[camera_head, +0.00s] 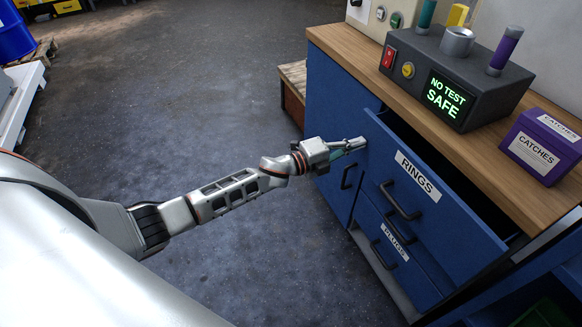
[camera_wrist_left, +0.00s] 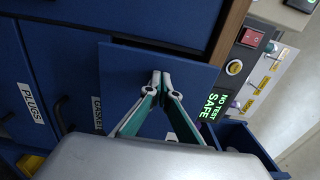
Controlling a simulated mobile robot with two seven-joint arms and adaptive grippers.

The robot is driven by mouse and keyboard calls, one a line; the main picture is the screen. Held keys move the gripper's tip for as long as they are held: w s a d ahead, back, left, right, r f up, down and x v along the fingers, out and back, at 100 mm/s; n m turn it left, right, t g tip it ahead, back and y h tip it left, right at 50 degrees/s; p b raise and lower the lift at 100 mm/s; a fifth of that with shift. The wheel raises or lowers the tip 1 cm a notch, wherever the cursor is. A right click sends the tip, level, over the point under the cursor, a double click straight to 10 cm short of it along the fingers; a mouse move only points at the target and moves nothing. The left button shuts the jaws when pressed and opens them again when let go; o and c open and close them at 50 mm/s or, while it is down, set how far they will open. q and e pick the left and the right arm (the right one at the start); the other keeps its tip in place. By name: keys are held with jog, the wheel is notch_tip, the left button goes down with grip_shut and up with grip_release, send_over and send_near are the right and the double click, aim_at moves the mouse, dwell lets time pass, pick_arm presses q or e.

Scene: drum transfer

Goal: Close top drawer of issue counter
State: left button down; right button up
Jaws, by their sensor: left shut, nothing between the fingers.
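The issue counter is blue with a wooden top (camera_head: 450,130). Its top drawer (camera_head: 445,205), labelled RINGS, stands pulled out, with a dark gap behind its front. In the left wrist view its blue front panel (camera_wrist_left: 205,78) stands out from the cabinet. My left gripper (camera_head: 362,143) is shut and empty at the upper left corner of that front. In the left wrist view the closed fingertips (camera_wrist_left: 160,77) lie over the panel; I cannot tell whether they touch it. The label behind the gripper is hidden there. My right gripper is not in view.
A control box (camera_head: 455,75) reading NO TEST SAFE and a purple CATCHES bin (camera_head: 540,146) stand on the counter. Lower drawers, one labelled PLUGS (camera_head: 392,243), are below. Open floor (camera_head: 200,90) lies left. A blue drum (camera_head: 14,35) is far left.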

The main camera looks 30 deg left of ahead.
pick_arm(q)
jog(key=b+x, duration=0.1)
jog(key=x, duration=0.5)
jog(key=shift+w+d+f+b, duration=0.1)
jog(key=shift+d+f+b, duration=0.1)
jog(key=shift+b, duration=0.1)
jog(key=shift+w+d, duration=0.15)
jog(key=shift+w, duration=0.15)
jog(key=shift+w+d+r, duration=0.1)
jog(key=shift+w+d, duration=0.1)
jog(key=shift+w, duration=0.1)
jog(key=shift+r, duration=0.2)
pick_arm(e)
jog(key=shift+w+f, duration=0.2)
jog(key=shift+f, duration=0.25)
pick_arm(q)
jog(key=shift+w+r, duration=0.1)
